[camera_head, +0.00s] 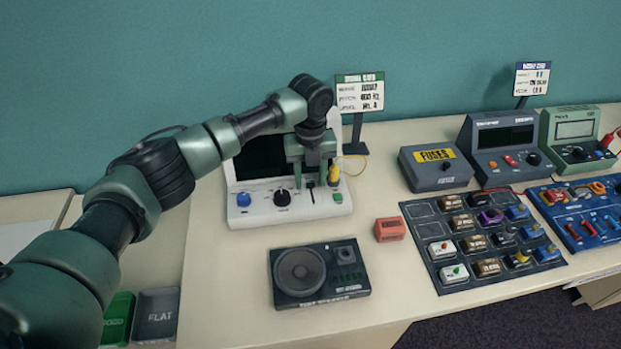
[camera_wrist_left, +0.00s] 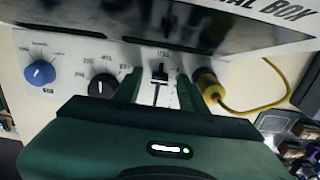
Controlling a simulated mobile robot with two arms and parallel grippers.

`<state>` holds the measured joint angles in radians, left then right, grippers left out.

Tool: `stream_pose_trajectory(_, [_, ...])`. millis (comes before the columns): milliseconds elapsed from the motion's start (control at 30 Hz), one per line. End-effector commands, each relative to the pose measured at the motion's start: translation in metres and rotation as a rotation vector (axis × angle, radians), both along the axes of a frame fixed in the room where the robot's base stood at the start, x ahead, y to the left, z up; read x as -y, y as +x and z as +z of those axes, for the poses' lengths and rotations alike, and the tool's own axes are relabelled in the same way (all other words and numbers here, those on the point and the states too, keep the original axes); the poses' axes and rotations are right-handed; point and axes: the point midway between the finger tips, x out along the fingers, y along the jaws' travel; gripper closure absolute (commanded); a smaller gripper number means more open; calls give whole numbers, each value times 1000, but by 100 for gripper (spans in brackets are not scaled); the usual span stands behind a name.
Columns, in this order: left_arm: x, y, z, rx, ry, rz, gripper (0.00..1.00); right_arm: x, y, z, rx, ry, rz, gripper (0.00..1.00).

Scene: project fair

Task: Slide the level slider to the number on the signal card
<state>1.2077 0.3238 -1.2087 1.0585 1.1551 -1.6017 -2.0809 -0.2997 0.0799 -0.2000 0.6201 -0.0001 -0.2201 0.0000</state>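The white signal box (camera_head: 290,212) stands at the back of the table with a dark screen. The level slider (camera_wrist_left: 160,75) is a small dark cap at the far, screen-side end of its short vertical slot in the wrist view. My left gripper (camera_head: 311,186) points down over the panel, its two fingers apart on either side of the slider. A gap shows between cap and fingers; I cannot tell whether either touches it. The signal card (camera_head: 360,93) stands behind the box; its small text is blurred, the bottom line seeming to end in 4. My right gripper is not in view.
A blue knob (camera_wrist_left: 40,73) and a black knob (camera_wrist_left: 102,86) sit left of the slider, a yellow plug (camera_wrist_left: 209,86) with its cable close on the right. A speaker unit (camera_head: 318,274), red block (camera_head: 390,229) and parts tray (camera_head: 440,275) lie in front and right.

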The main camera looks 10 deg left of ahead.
Motion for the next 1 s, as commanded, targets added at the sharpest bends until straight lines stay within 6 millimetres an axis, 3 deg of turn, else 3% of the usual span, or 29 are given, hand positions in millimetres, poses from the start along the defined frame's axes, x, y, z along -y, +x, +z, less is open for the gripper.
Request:
stream_pose_trajectory(367, [0, 0, 4, 1, -1, 0, 58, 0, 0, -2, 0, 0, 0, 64])
stream_pose_trajectory(733, [0, 1, 61, 3, -1, 0, 58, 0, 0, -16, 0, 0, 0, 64])
stream_pose_trajectory(1000, [0, 0, 78, 0, 0, 0, 58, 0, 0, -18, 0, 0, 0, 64])
